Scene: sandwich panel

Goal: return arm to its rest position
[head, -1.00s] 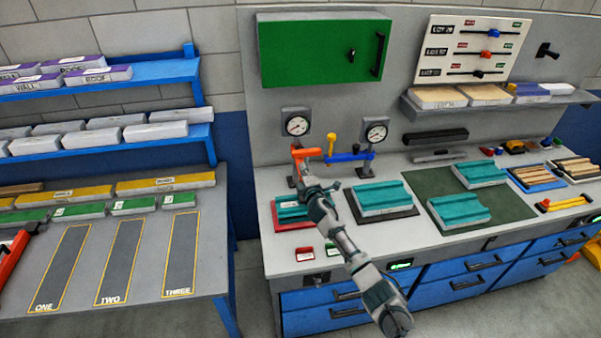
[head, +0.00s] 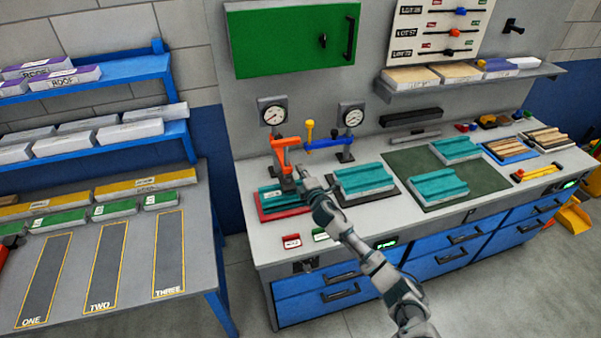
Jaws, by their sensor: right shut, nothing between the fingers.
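My right arm comes in from the lower right of the head view. Its gripper (head: 301,173) is shut and empty. It is just right of the orange clamp (head: 284,158) on the bench, in front of the gauges; I cannot tell whether they touch. Under the clamp, a teal-topped panel (head: 269,194) lies on a red mat, partly hidden by the clamp and arm. A second teal-topped panel (head: 364,182) lies on a dark mat to the right of the gripper. My left gripper is not in view.
A blue clamp (head: 330,142) with a yellow knob stands behind the gripper, between two gauges (head: 271,111). A green cabinet (head: 285,40) and a shelf (head: 475,77) are above. More teal panels lie on a green mat (head: 408,165). A floor gap separates the left table (head: 205,240).

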